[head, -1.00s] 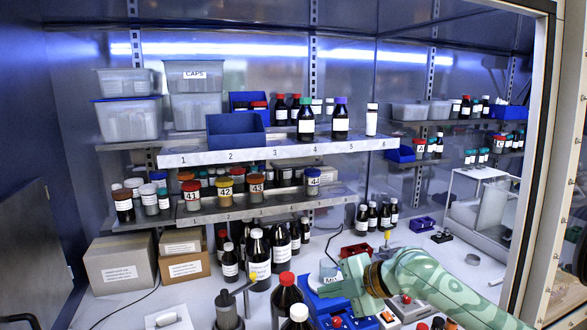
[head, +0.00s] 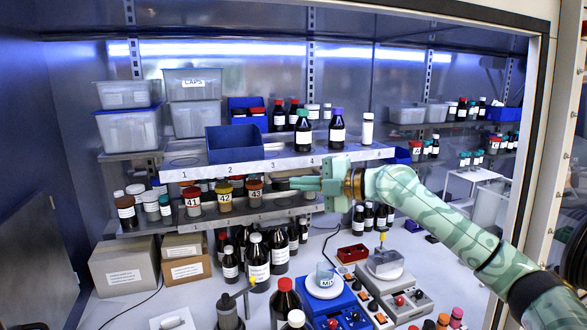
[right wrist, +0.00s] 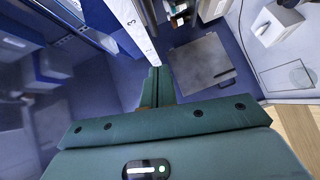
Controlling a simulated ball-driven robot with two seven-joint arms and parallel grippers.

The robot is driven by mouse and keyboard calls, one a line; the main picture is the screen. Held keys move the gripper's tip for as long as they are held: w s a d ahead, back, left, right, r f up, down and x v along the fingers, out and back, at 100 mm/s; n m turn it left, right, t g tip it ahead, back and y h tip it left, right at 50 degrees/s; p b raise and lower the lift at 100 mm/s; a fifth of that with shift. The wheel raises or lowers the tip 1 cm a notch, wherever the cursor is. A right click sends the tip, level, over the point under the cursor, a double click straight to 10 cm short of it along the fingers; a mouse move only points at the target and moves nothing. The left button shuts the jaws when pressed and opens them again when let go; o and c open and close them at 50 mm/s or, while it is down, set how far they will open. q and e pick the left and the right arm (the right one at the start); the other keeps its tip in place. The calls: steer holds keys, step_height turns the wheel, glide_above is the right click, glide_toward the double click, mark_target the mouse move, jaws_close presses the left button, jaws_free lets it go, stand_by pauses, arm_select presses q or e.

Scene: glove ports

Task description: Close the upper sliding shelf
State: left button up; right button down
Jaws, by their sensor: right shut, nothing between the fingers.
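The upper sliding shelf (head: 225,172) is a metal tray with a white numbered front edge. It juts forward over the lower shelf (head: 245,213). A blue bin (head: 236,145), dark bottles with green (head: 303,131) and purple (head: 337,130) caps and a white bottle (head: 367,130) stand on it. My right gripper (head: 288,183) is shut and empty, just below and in front of the shelf's front edge; I cannot tell if it touches. In the right wrist view, its fingers (right wrist: 156,84) lie beside the white edge strip (right wrist: 128,28) near number 3. My left gripper is out of view.
Jars numbered 41 to 43 (head: 224,196) stand on the lower shelf, close to my gripper. Tall dark bottles (head: 257,262) and brown boxes (head: 125,267) stand below. A blue device (head: 335,304) and a grey device (head: 390,292) occupy the counter.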

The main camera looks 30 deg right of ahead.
mark_target(278, 180)
steer(key=shift+w+d+f+p, duration=0.1)
steer(key=shift+w+f+p, duration=0.15)
steer(key=shift+w, duration=0.5)
steer(key=shift+w+d+f+p, duration=0.1)
steer(key=shift+w+p, duration=0.1)
steer(key=shift+w, duration=0.55)
steer(key=shift+w+f+p, duration=0.2)
steer(key=shift+w+p, duration=0.05)
steer(key=shift+w, duration=0.5)
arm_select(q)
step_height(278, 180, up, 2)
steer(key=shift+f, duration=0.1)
arm_select(e)
steer(key=shift+w, duration=0.1)
